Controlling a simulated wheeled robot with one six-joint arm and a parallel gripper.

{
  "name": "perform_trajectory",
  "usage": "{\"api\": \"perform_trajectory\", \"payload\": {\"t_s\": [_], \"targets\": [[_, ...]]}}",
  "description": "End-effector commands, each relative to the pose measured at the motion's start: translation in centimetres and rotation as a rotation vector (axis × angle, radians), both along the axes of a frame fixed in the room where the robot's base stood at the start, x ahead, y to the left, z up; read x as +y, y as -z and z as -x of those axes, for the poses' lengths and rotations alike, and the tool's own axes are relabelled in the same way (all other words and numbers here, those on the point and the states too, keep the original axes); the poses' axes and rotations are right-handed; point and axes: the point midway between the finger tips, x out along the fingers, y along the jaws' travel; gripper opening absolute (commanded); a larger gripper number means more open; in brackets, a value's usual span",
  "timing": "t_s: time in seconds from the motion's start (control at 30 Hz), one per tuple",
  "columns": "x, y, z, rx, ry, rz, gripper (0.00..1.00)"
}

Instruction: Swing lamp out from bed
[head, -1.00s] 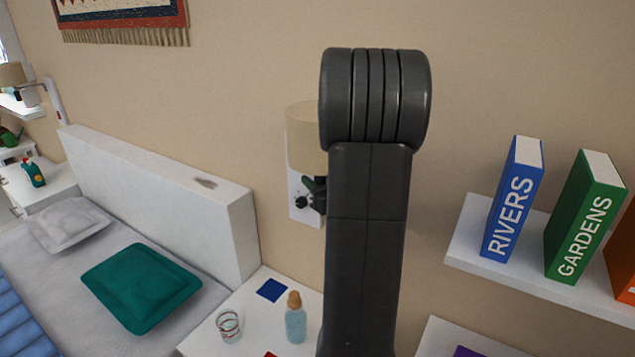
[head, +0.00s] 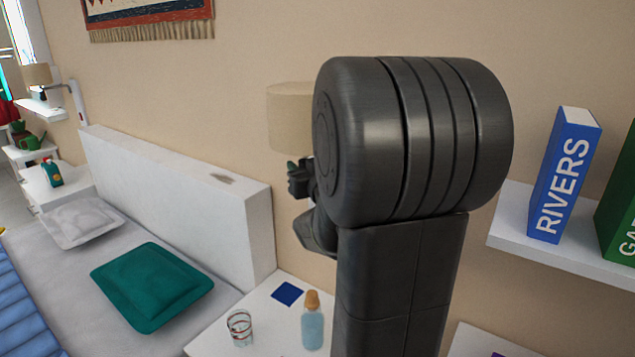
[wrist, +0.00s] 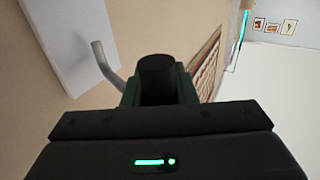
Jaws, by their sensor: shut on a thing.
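The wall lamp's beige shade (head: 290,118) shows in the head view to the right of the headboard's end, partly hidden by my arm. My gripper (head: 294,168) is just below the shade. In the wrist view its green fingers (wrist: 157,88) are shut around a dark upright cylinder of the lamp (wrist: 157,72). A grey bent lamp rod (wrist: 103,62) and a white wall plate (wrist: 68,38) show to the left of the fingers. In the head view the wall plate and rod are hidden behind my arm.
The bed with a white headboard (head: 175,185) and green pillow (head: 150,285) is at left. A bedside table below holds a glass (head: 239,327), a bottle (head: 312,322) and a blue square (head: 288,293). A shelf (head: 520,232) with books is at right.

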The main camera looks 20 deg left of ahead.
Motion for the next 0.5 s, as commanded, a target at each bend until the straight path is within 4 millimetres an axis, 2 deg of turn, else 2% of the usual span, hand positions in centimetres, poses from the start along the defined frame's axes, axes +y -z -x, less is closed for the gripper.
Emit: {"api": "perform_trajectory", "payload": {"t_s": [0.2,0.5], "targets": [[2.3,0.2,-0.3,-0.005,-0.002,-0.003,0.0],[3.7,-0.1,-0.8,-0.004,0.001,-0.003,0.0]]}}
